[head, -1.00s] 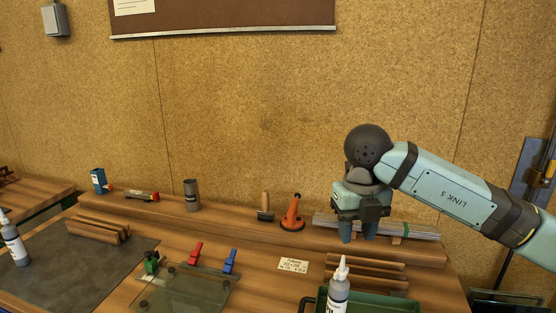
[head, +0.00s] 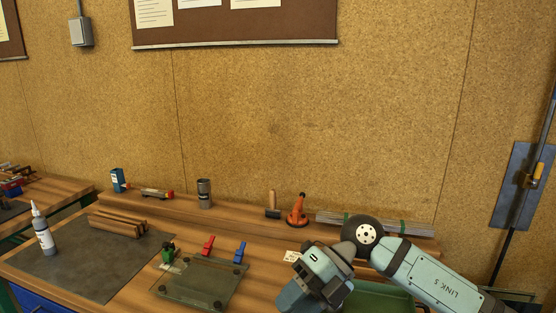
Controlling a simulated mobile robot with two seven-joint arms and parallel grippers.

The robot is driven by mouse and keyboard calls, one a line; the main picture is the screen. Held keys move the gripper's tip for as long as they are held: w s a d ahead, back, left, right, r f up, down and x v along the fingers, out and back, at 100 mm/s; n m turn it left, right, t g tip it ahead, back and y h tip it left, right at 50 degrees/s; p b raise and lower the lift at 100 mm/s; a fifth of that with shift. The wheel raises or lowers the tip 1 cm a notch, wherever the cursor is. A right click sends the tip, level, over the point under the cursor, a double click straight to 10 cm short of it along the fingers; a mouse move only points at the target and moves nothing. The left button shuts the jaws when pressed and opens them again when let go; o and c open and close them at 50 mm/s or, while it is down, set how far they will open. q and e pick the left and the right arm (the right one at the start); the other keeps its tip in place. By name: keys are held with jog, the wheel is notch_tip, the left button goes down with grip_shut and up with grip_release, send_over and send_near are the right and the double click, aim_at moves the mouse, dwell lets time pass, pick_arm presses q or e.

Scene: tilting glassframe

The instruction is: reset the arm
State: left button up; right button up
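My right arm comes in from the right in the head view, with its gripper (head: 300,297) low over the front of the bench, beside the green tray. The gripper points down toward the bottom edge. Its fingers are hardly seen, so I cannot tell whether it is open or shut. My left gripper is not in view.
A glass pane (head: 200,284) with red (head: 208,245) and blue (head: 240,252) clamps lies left of the gripper. The green tray (head: 378,297) is partly behind my arm. An orange-red tool (head: 297,210) and metal strips (head: 385,224) are on the back ledge. A bottle (head: 42,230) stands on the dark mat (head: 90,262).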

jog(key=s+a+r+m+y+p, duration=0.1)
jog(key=s+a+r+m+y, duration=0.2)
jog(key=y, duration=0.6)
jog(key=s+d+f+m+t+h+p, duration=0.15)
jog(key=d+f+m+t+h, duration=0.55)
jog(key=f+m+t, duration=0.7)
jog(key=s+d+f+m+t+h+p, duration=0.15)
jog(key=d+f+m+t+h, duration=0.7)
jog(key=m, duration=0.85)
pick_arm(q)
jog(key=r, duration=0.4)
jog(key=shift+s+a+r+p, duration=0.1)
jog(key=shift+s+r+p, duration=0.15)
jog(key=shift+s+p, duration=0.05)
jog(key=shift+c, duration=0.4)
pick_arm(e)
jog(key=s+d+f+m+g, duration=0.3)
jog(key=s+f+g, duration=0.3)
jog(key=s+f, duration=0.4)
jog(key=shift+s+d+f, duration=0.15)
jog(key=shift+d+f, duration=0.4)
jog(key=shift+f, duration=0.05)
